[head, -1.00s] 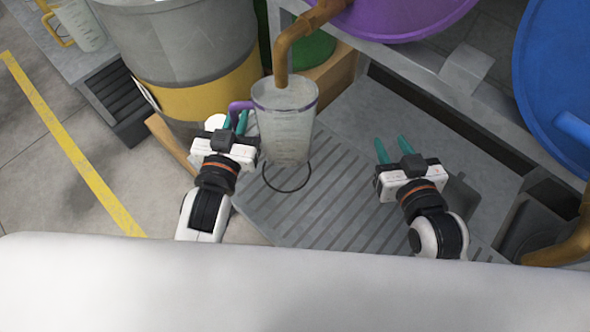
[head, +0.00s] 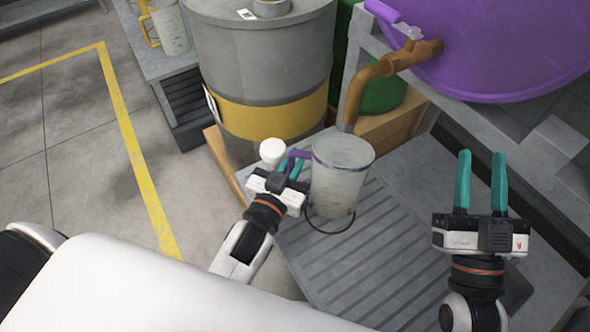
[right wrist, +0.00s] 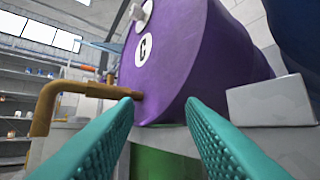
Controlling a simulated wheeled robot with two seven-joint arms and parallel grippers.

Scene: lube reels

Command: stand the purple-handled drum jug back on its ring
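The clear drum jug (head: 340,180) with a purple rim is upright over the grey slatted drip tray (head: 375,265). Its purple handle (head: 299,154) points left. My left gripper (head: 289,165) is at the handle, its teal fingers close together on either side of it, and seems shut on it. The dark ring (head: 330,232) shows around the front and left of the jug's base; its far part is hidden. I cannot tell whether the base touches the tray. My right gripper (head: 481,182) is open and empty, right of the jug; its open fingers also show in the right wrist view (right wrist: 165,120).
A brass tap (head: 375,80) on the purple drum (head: 480,50) hangs just behind the jug's rim. A grey drum with a yellow band (head: 265,110) stands behind left. Another jug, yellow-handled (head: 170,32), stands at the upper left. The tray's right part is clear.

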